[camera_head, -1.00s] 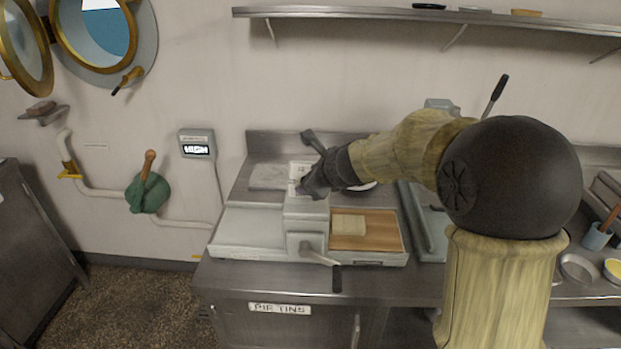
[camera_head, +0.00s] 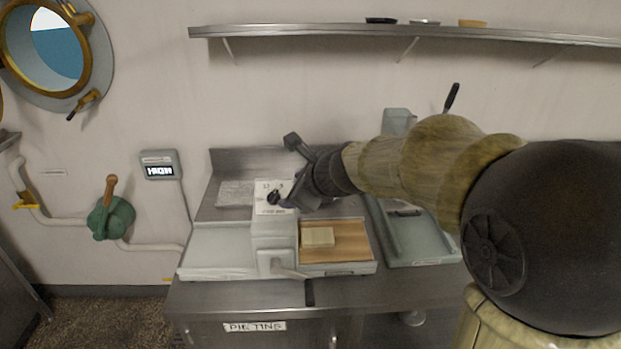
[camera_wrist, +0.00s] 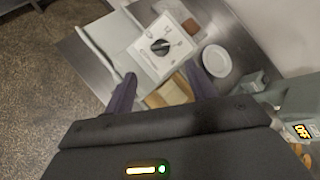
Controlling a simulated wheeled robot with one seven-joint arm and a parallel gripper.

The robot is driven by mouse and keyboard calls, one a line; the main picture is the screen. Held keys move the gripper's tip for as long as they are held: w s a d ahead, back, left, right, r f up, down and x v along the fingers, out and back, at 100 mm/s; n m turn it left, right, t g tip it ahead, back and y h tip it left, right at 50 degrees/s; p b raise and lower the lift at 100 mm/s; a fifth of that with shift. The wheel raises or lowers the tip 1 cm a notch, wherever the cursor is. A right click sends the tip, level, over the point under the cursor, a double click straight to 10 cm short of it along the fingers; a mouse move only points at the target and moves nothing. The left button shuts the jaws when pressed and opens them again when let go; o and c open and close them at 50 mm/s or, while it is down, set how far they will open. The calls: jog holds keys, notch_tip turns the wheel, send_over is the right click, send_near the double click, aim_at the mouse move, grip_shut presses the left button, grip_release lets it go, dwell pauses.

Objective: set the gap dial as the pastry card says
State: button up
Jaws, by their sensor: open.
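The gap dial (camera_head: 274,197) is a black knob on the white top panel of the grey dough sheeter (camera_head: 276,232). In the wrist view the dial (camera_wrist: 160,47) shows a pale pointer line, with small marks around it that are too small to read. My gripper (camera_wrist: 160,80) is open and empty; its two fingers are spread, with the dial beyond their tips. In the head view my gripper (camera_head: 288,188) is close by the panel's right side; contact cannot be judged. A flat greyish sheet or slab (camera_head: 237,193) lies behind the sheeter; I cannot tell whether it is the pastry card.
A pale dough block (camera_head: 318,237) lies on the sheeter's wooden right side (camera_head: 350,246). A crank handle (camera_head: 309,290) sticks out in front. A white plate (camera_wrist: 216,61) and a grey machine (camera_head: 415,235) stand to the right. A wall display (camera_head: 160,170) is lit, and a shelf (camera_head: 400,35) runs above.

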jog(key=v, duration=0.7)
jog(key=shift+p, duration=0.45)
jog(key=s+d+f+n+g+h+p, duration=0.2)
jog(key=s+d+f+n, duration=0.3)
jog(key=n, duration=0.6)
jog(key=s+d+f+n+g+h+p, duration=0.1)
jog(key=s+d+f+n+g+h, duration=0.2)
jog(key=s+f+n, duration=0.7)
notch_tip(320, 180, down, 2)
jog(key=shift+d+f+n+g+p, duration=0.1)
jog(key=shift+d+n+g+p, duration=0.35)
jog(key=shift+d+n, duration=0.55)
